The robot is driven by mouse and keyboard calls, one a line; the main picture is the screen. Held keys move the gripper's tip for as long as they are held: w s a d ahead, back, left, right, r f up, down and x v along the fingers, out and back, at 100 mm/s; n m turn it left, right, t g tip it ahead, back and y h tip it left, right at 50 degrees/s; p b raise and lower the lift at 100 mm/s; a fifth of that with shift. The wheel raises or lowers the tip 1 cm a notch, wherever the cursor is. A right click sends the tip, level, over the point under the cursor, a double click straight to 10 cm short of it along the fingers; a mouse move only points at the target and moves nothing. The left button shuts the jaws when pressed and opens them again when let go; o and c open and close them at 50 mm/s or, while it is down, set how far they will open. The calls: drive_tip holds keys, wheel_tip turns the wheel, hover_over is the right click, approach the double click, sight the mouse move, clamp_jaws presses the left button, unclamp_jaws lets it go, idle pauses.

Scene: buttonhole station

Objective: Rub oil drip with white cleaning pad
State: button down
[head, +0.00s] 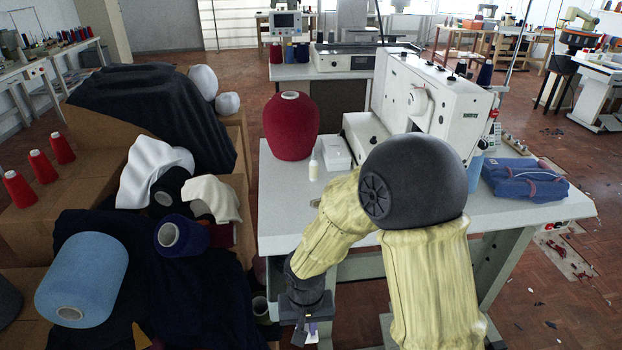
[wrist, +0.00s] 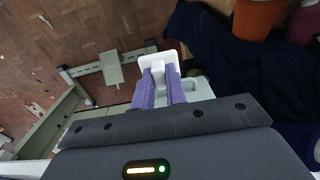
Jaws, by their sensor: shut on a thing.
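My gripper (head: 307,332) hangs low in front of the table's left front part, beside the dark cloth, in the head view. In the wrist view its two purple fingers (wrist: 163,92) are shut on the white cleaning pad (wrist: 158,62), which sticks out past the fingertips. In the head view only a small pale bit shows at the gripper, near the bottom edge. I cannot make out the oil drip in either view.
The white table (head: 285,215) holds a red yarn cone (head: 291,128), a small bottle (head: 313,168), the buttonhole machine (head: 425,95) and folded denim (head: 523,181). Boxes with dark cloth (head: 190,285) and a blue cone (head: 82,278) crowd the left. Brick-patterned floor (wrist: 60,45) is open at the wrist view's left.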

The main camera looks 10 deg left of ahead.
drive_tip(key=w+d+f+m, duration=0.1)
drive_tip(key=w+d+m, duration=0.4)
drive_tip(key=w+d, duration=1.3)
drive_tip(key=d, duration=0.3)
drive_tip(key=shift+w+f+m, duration=0.15)
drive_tip(key=shift+w+m, duration=0.2)
drive_tip(key=shift+m, duration=0.05)
